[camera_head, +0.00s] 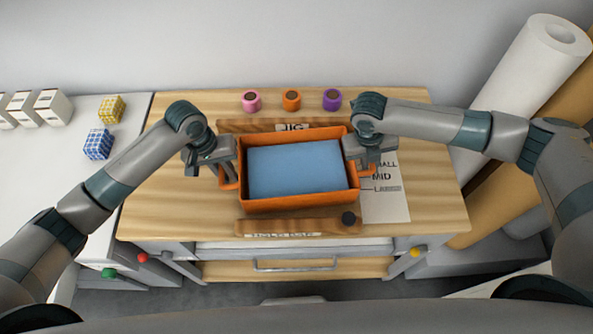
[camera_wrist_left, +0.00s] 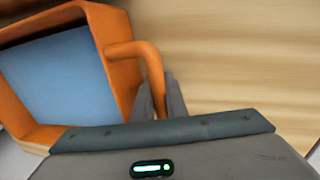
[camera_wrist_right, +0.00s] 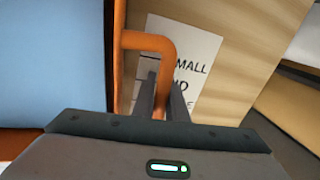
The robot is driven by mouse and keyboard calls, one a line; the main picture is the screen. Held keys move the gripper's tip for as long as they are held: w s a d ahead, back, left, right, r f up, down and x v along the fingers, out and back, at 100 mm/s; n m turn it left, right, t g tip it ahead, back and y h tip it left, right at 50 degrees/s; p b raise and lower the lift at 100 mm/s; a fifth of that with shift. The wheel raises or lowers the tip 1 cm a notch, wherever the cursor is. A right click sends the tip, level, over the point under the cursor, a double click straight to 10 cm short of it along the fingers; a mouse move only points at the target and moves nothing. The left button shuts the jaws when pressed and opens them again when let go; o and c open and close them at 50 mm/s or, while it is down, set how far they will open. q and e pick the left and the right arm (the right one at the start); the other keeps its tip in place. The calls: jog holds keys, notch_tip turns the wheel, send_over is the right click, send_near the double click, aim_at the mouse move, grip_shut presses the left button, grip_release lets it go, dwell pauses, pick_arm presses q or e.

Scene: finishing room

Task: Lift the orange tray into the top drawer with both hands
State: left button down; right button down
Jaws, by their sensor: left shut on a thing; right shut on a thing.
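The orange tray (camera_head: 298,204) with a flat blue block (camera_head: 297,168) inside is over the wooden worktop, between the jig bar and the hold bar. My left gripper (camera_head: 227,180) is shut on the tray's left handle, which also shows in the left wrist view (camera_wrist_left: 150,62). My right gripper (camera_head: 365,172) is shut on the right handle, seen in the right wrist view (camera_wrist_right: 160,42). I cannot tell whether the tray touches the worktop. The drawer (camera_head: 295,268) with a long metal pull is below the worktop's front edge; its inside is mostly hidden.
The wooden jig bar (camera_head: 235,126) lies behind the tray; the hold bar (camera_head: 275,226) with a black knob (camera_head: 349,219) lies in front. Pink (camera_head: 251,101), orange (camera_head: 291,99) and purple (camera_head: 332,99) rolls stand at the back. A size sheet (camera_head: 388,205) lies right. Large rolls (camera_head: 520,85) stand far right.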

pick_arm(q)
jog(key=shift+w+r, duration=0.1)
jog(key=shift+r, duration=0.05)
pick_arm(e)
jog(key=shift+w+r, duration=0.1)
jog(key=shift+r, duration=0.05)
dwell(0.4)
